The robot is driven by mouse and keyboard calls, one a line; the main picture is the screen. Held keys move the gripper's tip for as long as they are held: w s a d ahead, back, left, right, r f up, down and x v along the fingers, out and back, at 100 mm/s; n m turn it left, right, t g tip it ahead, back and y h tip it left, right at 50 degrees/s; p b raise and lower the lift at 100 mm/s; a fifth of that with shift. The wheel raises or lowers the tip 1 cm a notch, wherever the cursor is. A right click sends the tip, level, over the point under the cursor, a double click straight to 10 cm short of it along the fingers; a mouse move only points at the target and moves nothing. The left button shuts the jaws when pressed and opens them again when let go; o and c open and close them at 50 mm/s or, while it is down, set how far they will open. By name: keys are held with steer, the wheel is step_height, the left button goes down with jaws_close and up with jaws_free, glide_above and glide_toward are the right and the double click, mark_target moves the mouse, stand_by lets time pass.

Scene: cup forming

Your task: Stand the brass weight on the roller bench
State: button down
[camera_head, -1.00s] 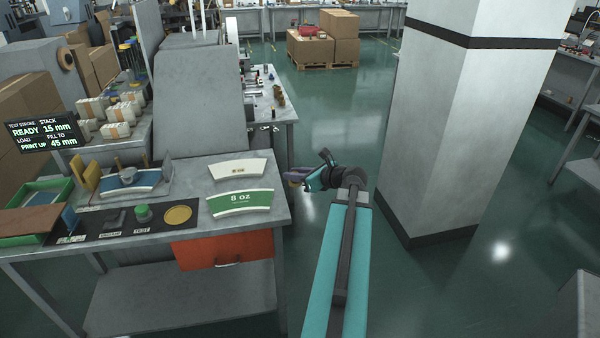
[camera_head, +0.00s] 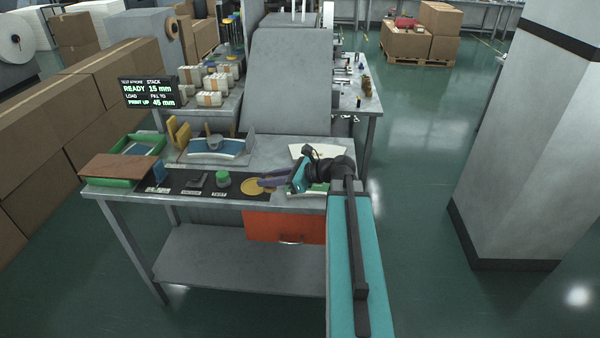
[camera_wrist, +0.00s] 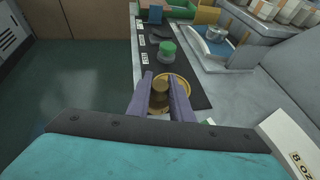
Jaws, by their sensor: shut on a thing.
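The brass weight (camera_wrist: 160,94) shows in the wrist view as a small brassy cylinder between the two purple fingers of my gripper (camera_wrist: 160,78), which is shut on it. In the head view my gripper (camera_head: 266,183) is over the front of the near bench (camera_head: 290,145); the weight is hard to make out there. A round yellow disc (camera_head: 251,189) lies on the black strip below the fingers, and shows behind the weight in the wrist view (camera_wrist: 183,86). I cannot tell which bench is the roller bench.
A green button (camera_head: 222,180) stands left of the disc. A blue-white curved stack (camera_head: 220,147) and a green tray (camera_head: 133,146) are further left. Cards (camera_head: 316,151) lie partly behind my arm. A grey machine housing (camera_head: 290,80) rises behind; a pillar (camera_head: 530,150) stands right.

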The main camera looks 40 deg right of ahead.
steer(key=w+a+n+g+y, duration=0.1)
steer(key=a+n+g+y, duration=0.1)
steer(key=a, duration=1.2)
steer(key=shift+a+n+g+y, duration=0.4)
steer(key=shift+n+y, duration=0.2)
steer(key=shift+n, duration=0.2)
